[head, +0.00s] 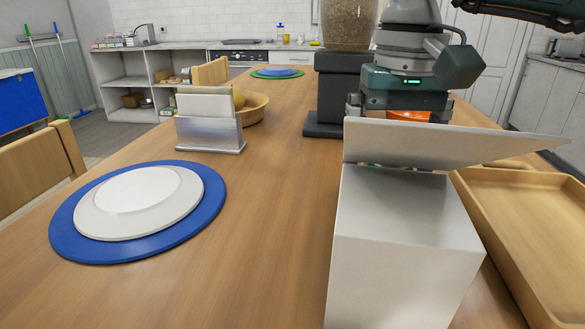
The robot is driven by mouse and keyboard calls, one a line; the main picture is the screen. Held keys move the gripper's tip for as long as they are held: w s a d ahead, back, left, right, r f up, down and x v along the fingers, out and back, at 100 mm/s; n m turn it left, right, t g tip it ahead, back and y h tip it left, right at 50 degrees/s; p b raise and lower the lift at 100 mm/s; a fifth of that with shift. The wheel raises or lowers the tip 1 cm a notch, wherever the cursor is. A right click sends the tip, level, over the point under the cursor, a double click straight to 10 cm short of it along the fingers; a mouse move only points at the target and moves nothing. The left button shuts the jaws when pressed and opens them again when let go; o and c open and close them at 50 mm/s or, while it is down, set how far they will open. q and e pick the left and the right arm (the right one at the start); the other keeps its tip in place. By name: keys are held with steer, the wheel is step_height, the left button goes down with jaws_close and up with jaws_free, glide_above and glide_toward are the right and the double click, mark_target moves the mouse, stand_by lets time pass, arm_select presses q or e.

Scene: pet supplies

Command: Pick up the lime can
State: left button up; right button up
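I cannot make out a lime can in the head view. A white box (402,245) with a raised lid flap (440,143) stands in the front right. Small bits of green and red show under the flap, too little to identify. My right gripper (402,115) points down just behind the box. Its fingers are spread apart, with their tips hidden by the flap. An orange thing (408,116) shows between or behind the fingers; I cannot tell which. My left gripper is not in view.
A wooden tray (545,215) lies right of the box. A black feeder with a clear hopper (347,25) stands behind. On the left are a white plate on a blue mat (68,222), a metal holder (211,135) and a wooden bowl (256,108). The table's middle is clear.

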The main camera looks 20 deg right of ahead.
jaws_close()
stand_by(0.6)
